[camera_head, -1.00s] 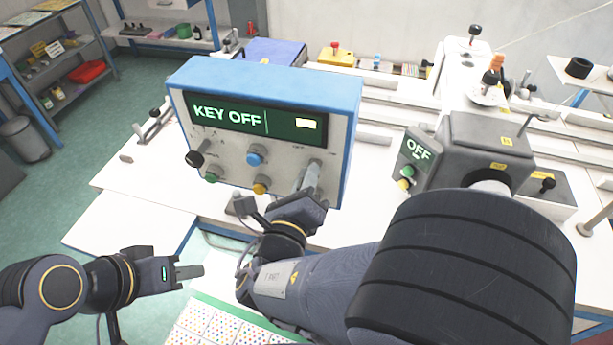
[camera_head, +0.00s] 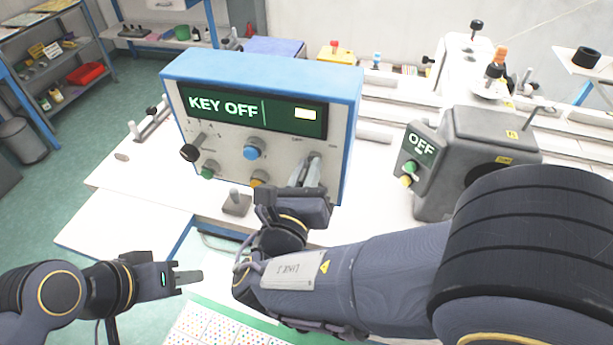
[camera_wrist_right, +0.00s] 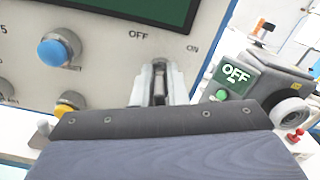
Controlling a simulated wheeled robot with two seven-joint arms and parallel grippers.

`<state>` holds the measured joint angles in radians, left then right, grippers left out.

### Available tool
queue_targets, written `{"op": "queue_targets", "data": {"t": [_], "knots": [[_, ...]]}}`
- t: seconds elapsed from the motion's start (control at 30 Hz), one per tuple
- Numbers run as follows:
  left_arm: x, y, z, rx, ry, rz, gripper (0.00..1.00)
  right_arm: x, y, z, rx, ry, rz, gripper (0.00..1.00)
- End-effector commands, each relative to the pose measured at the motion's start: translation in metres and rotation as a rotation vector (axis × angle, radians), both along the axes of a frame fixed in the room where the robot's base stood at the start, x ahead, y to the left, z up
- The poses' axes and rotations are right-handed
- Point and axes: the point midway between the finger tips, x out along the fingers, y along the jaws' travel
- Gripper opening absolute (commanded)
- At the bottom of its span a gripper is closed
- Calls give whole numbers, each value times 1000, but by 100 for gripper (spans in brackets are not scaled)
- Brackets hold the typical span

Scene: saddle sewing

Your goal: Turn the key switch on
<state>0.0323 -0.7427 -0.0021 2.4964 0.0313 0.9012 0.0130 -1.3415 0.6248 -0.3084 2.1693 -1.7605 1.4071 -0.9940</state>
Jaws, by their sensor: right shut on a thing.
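The control box (camera_head: 262,70) has a blue top and a grey front. Its green display (camera_head: 250,108) reads KEY OFF. My right gripper (camera_head: 312,175) is at the lower right of this front, over the key switch spot. In the right wrist view its fingers (camera_wrist_right: 160,85) are shut around a small metallic piece, apparently the key (camera_wrist_right: 159,68), below the OFF and ON labels. The fingers hide most of the key switch. My left gripper (camera_head: 188,276) is away at the lower left, low beside the table; its fingers look close together, and their gap cannot be made out.
A blue knob (camera_head: 254,149), a black knob (camera_head: 190,152), and green and yellow buttons are on the box front close to my right gripper. A grey machine unit (camera_head: 470,150) with an OFF display stands to the right.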

Motion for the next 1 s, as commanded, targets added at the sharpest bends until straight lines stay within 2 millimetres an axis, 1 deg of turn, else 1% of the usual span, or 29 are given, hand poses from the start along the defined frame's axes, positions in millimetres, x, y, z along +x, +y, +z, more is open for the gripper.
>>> {"op": "queue_targets", "data": {"t": [0.03, 0.37, 0.7, 1.0], "knots": [[0, 0, -9, 0, 0, 0, 36, 0, 0, -4, 48, -13, 0, 0], [0, 0, -42, 0, 0, 0, 36, -1, -2, -5, 353, -94, 0, 0], [0, 0, -83, 0, 0, 0, 36, -1, -5, -6, 664, -178, 0, 0], [0, 0, -117, 0, 0, 0, 36, -2, -6, -6, 900, -241, 0, 0]]}}
